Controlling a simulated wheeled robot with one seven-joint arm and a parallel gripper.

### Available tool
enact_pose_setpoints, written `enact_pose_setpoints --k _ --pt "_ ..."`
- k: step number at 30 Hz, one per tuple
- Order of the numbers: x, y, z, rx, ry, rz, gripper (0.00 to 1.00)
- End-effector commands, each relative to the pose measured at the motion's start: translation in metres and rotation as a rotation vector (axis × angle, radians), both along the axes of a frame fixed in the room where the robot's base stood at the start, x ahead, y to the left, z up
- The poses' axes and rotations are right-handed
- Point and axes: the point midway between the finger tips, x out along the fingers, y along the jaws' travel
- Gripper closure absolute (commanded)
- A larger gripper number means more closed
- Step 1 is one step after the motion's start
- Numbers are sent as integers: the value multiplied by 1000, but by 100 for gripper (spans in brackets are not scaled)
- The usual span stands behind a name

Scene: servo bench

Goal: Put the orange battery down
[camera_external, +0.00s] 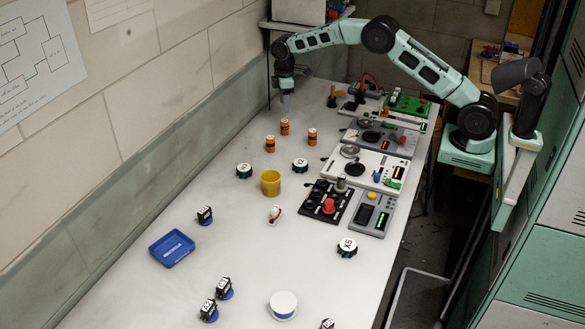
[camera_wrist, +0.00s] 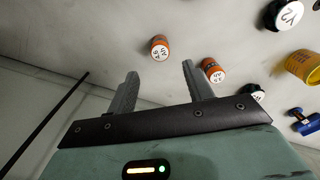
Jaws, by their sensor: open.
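Three orange batteries with dark bands stand upright on the bench in the external view: one at the back (camera_external: 285,126), one at the front left (camera_external: 270,144) and one at the right (camera_external: 312,136). My gripper (camera_external: 286,106) is over the far end of the bench, just behind the back battery. In the wrist view my gripper (camera_wrist: 160,70) is open, with nothing between its fingers. One orange battery (camera_wrist: 160,48) shows beyond the gap between the fingertips, and another (camera_wrist: 212,70) is beside the right finger. The third is not clear in the wrist view.
A yellow cup (camera_external: 270,183) and black-and-white round pieces (camera_external: 244,171) stand nearer the camera. A blue tray (camera_external: 172,249) and servos (camera_external: 205,215) are farther forward. Panels of instruments (camera_external: 365,167) line the right side. The wall bounds the left; bench surface beside it is clear.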

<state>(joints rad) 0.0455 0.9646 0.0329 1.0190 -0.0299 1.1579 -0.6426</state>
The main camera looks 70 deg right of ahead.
Motion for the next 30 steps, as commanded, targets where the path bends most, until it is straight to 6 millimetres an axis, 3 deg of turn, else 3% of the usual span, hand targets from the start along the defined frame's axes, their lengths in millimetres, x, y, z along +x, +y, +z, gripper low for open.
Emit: enact_pose_setpoints --k 8,11,14,18,22,26,30 --pt "-2 4 11 4 0 1 49" --pt "-13 28 22 22 -4 4 49" --pt "-43 74 41 55 -4 10 49" --pt "-116 150 68 102 1 22 49" --pt "-204 204 84 123 10 35 49" --pt "-301 232 89 122 18 49 49" --pt "-397 232 81 97 16 54 49"
